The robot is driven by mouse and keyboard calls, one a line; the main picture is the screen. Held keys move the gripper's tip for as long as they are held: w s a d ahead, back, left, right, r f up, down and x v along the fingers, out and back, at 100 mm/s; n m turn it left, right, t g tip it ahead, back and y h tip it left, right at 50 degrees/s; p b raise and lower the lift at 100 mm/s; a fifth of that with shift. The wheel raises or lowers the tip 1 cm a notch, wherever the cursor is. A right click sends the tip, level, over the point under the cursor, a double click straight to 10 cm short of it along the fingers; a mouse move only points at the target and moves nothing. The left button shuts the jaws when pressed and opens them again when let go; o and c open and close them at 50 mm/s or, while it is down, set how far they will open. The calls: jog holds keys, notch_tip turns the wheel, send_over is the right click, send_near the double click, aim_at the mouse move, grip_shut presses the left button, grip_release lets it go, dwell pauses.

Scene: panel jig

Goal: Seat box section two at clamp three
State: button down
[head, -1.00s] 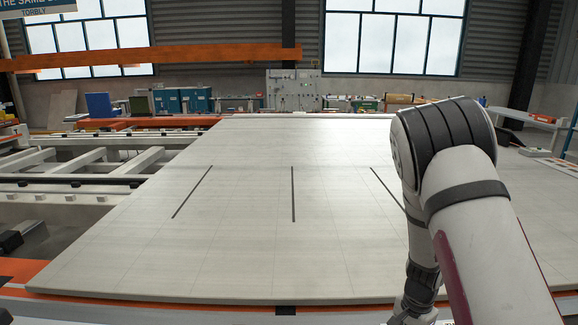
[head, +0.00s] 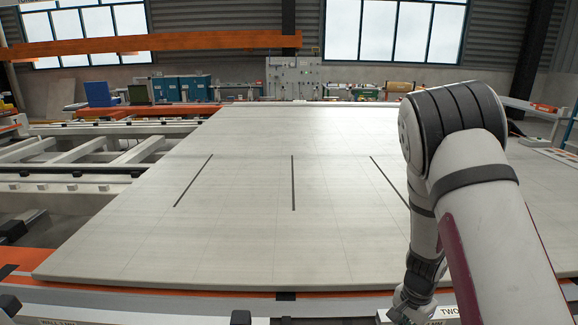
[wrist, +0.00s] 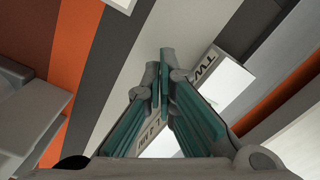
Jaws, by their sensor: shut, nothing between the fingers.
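My gripper (wrist: 165,65) shows in the wrist view with its teal-padded fingers together and nothing between them. Below it is a pale labelled strip (wrist: 205,72), partly hidden by the fingers, with "TW" and "MM" readable. In the head view a label starting "TWO" (head: 449,311) sits at the bottom edge beside my wrist; my fingers are out of that frame. I cannot make out the shape of box section two. No clamp can be identified as clamp three.
A large pale panel (head: 250,240) with three dark slots fills the middle. An orange rail (head: 200,292) runs along its near edge. A "WALL 2 MM" label (head: 58,322) and a dark block (head: 240,317) are cut off at the bottom. White framework (head: 80,172) lies left.

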notch_tip(320, 180, up, 8)
jog(key=p, duration=0.3)
jog(key=shift+f, duration=0.2)
dwell(0.5)
jog(key=s+a+r+n+t+y, duration=0.1)
jog(key=s+a+r+n, duration=0.15)
jog(key=r, duration=0.45)
jog(key=s+a+r+n+t, duration=0.1)
jog(key=a+r, duration=0.2)
jog(key=r, duration=0.4)
jog(key=s+a+r+n+y, duration=0.1)
jog(key=s+a+r+n, duration=0.1)
jog(key=r, duration=0.5)
jog(key=s+a+r+n+t+h, duration=0.1)
jog(key=s+r+n, duration=0.2)
jog(key=s+r, duration=0.3)
jog(key=s+a+r+n+t+h, duration=0.1)
jog(key=s+r, duration=0.5)
jog(key=s, duration=0.6)
jog(key=shift+s+n+t, duration=0.15)
jog(key=shift+n+t, duration=0.65)
jog(key=shift+n, duration=0.45)
